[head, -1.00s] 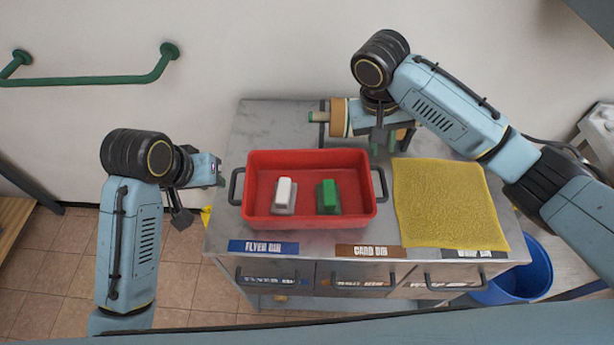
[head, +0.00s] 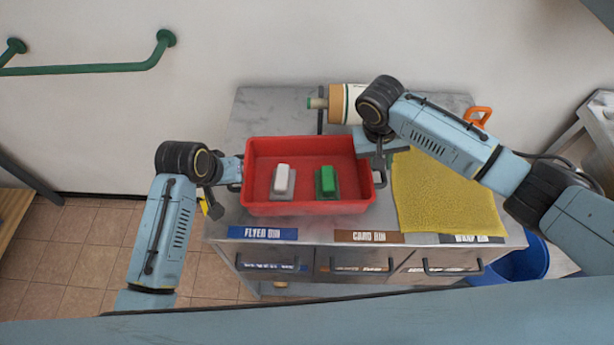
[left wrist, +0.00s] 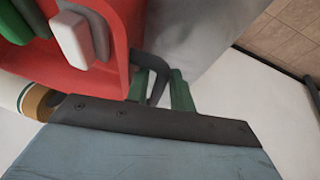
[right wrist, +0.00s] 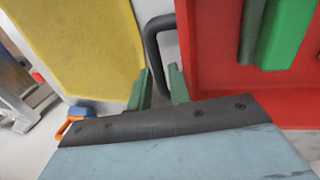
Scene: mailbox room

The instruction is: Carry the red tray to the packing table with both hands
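The red tray (head: 308,207) sits on a grey metal cabinet top (head: 265,110). A white block (head: 283,180) and a green block (head: 327,182), each on a grey base, lie in it. My left gripper (left wrist: 160,92) is at the tray's left handle (left wrist: 154,70), with its green fingers apart and the dark handle between them. My right gripper (right wrist: 160,88) is at the right handle (right wrist: 155,35), its fingers also apart with the handle's bar between them. In the head view, my arms partly hide both fingertips.
A yellow cloth (head: 445,195) lies right of the tray. A cylindrical roll (head: 340,103) and an orange-handled item (head: 479,115) are behind it. Labelled drawers (head: 355,264) form the cabinet's front. A blue bin (head: 520,262) stands at lower right, a green wall rail (head: 95,70) at left.

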